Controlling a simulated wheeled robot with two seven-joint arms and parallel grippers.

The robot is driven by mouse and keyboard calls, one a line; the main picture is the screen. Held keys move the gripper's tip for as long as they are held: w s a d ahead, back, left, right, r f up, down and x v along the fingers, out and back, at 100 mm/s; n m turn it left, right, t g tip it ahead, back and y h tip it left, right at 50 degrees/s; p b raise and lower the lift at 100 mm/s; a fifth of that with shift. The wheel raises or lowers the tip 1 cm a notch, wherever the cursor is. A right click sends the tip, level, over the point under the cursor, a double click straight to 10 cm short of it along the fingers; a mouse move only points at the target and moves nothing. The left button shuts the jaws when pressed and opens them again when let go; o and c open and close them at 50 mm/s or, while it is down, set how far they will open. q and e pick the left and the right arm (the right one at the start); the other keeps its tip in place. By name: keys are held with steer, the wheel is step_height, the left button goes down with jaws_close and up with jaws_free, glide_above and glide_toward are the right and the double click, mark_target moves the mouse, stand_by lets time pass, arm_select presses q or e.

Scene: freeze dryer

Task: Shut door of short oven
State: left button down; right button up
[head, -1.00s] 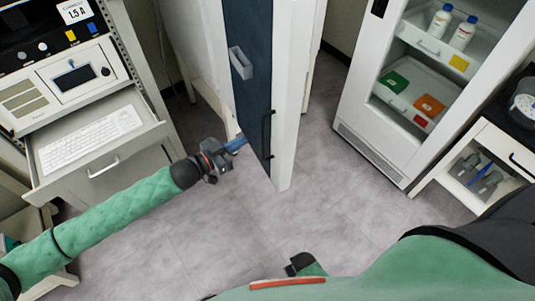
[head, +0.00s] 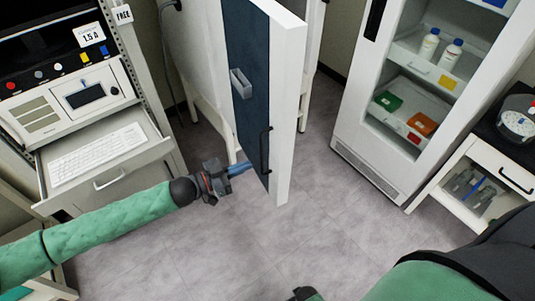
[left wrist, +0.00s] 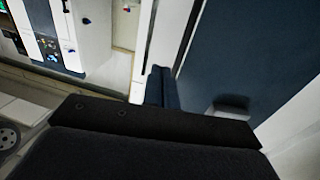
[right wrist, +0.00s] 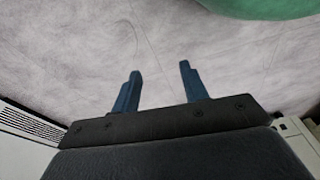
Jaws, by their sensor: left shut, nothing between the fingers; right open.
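The oven door (head: 247,100) stands open in the middle of the head view, with a dark blue face, a white edge, a black handle (head: 265,150) and a small grey holder (head: 241,84). The white oven body (head: 190,50) is behind it to the left, partly hidden. My left gripper (head: 243,168) is shut and empty, its blue fingertips at the lower left edge of the door; I cannot tell if they touch. In the left wrist view the shut fingers (left wrist: 158,84) are beside the blue door panel (left wrist: 220,50). My right gripper (right wrist: 160,68) is open and empty above the floor.
A drawer with a white keyboard (head: 100,150) sticks out at the left under an instrument rack. A white glass-front cabinet (head: 375,165) with bottles and trays stands right of the door. A low bench (head: 490,165) is at the far right. The grey floor (head: 220,240) in front is clear.

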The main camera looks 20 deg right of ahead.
mark_target(277, 154)
arm_select(q)
steer(key=d+p, duration=0.1)
steer(key=d, duration=0.1)
steer(key=w+d+p, duration=0.1)
steer(key=d, duration=0.2)
steer(key=d+p, duration=0.1)
steer(key=d, duration=0.1)
steer(key=shift+w+d+r+p, duration=0.1)
steer(key=shift+w+d+p, duration=0.1)
steer(key=shift+d+p, duration=0.2)
steer(key=shift+w+d, duration=0.1)
steer(key=shift+d, duration=0.25)
arm_select(e)
steer(key=s+d+f, duration=0.3)
steer(key=s+f, duration=0.2)
steer(key=s, duration=0.1)
steer(key=shift+s+f, duration=0.15)
steer(key=shift+s, duration=0.25)
